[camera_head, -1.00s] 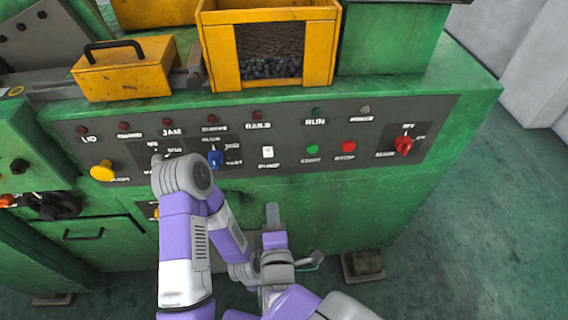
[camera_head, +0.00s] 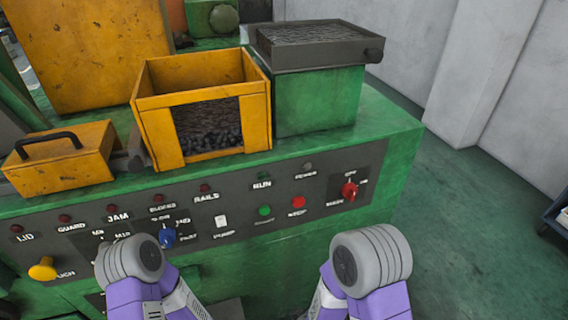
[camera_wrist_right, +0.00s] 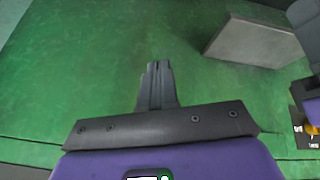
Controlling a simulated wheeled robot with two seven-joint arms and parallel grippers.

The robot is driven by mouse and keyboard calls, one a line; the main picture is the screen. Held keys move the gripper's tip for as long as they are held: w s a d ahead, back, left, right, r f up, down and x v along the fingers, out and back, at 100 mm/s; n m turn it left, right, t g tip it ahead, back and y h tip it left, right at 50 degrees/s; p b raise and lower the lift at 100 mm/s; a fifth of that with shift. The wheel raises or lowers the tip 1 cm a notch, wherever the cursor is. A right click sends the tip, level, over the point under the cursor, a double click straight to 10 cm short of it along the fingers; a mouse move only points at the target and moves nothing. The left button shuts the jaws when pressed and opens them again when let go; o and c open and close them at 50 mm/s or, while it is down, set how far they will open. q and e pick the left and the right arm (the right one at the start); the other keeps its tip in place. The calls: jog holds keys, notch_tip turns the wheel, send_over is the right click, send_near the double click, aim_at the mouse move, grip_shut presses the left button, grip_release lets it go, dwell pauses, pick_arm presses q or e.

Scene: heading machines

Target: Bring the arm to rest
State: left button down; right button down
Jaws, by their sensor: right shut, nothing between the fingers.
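My right gripper (camera_wrist_right: 157,82) shows in the right wrist view with its two grey fingers together and nothing between them, over a green surface. In the head view two of my purple and grey arms show at the bottom, one left of centre and one right of centre. Neither gripper is visible in the head view. The left arm's rounded joint covers part of the control panel (camera_head: 250,222) in that view, near the blue knob (camera_head: 168,237).
The green machine carries a yellow bin (camera_head: 172,110) of small dark parts, a yellow handled box (camera_head: 62,158) and a dark tray (camera_head: 315,45). The panel has a red switch (camera_head: 349,191) and a yellow knob (camera_head: 42,268). Open floor (camera_head: 465,235) lies at the right; a dark cart (camera_head: 558,215) stands at the edge.

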jog(key=s+d+f+m+g+y, duration=0.2)
jog(key=s+d+f+m+g, duration=0.3)
jog(key=s+m, duration=0.4)
jog(key=shift+s+d+f+m+p, duration=0.25)
jog(key=shift+f+m+p, duration=0.2)
jog(key=shift+f+m, duration=0.35)
jog(key=shift+a, duration=0.1)
